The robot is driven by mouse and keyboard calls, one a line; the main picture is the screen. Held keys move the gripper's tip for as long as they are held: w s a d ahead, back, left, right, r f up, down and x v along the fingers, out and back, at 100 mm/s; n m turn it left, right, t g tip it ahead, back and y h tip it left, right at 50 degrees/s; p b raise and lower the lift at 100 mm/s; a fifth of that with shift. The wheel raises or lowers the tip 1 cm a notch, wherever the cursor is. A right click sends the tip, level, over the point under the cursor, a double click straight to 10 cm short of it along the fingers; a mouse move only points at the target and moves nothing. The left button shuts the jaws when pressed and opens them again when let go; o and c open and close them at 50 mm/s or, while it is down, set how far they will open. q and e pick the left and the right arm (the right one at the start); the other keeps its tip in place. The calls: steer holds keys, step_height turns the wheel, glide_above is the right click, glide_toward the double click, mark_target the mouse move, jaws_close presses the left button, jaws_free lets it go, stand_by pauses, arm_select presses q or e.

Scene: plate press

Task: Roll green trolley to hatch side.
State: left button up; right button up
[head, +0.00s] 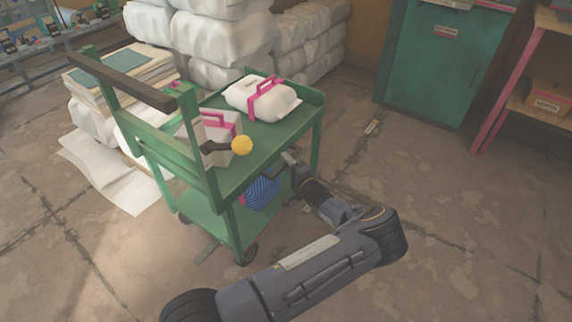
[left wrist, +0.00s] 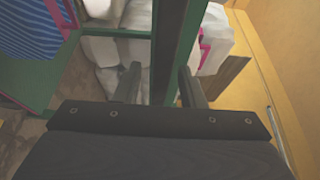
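The green trolley (head: 275,140) stands in the middle of the head view, its dark handle bar (head: 125,80) raised at the left. My left gripper (head: 289,164) is at the trolley's near right side. In the left wrist view, a green upright (left wrist: 170,45) lies between its spread fingers (left wrist: 161,88), with a gap at the left finger. My right gripper is out of view.
Stacked white bales (head: 225,40) stand behind the trolley, and a paper stack (head: 125,75) is at its left. A green cabinet (head: 440,65) and a pink-framed shelf (head: 505,75) are at right. The floor (head: 480,210) is clear at right. No hatch is identifiable.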

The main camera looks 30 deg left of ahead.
arm_select(q)
steer(key=shift+w+a, duration=0.15)
steer(key=shift+a, duration=0.1)
steer(key=shift+c, duration=0.2)
jaws_close()
steer(key=shift+d, duration=0.1)
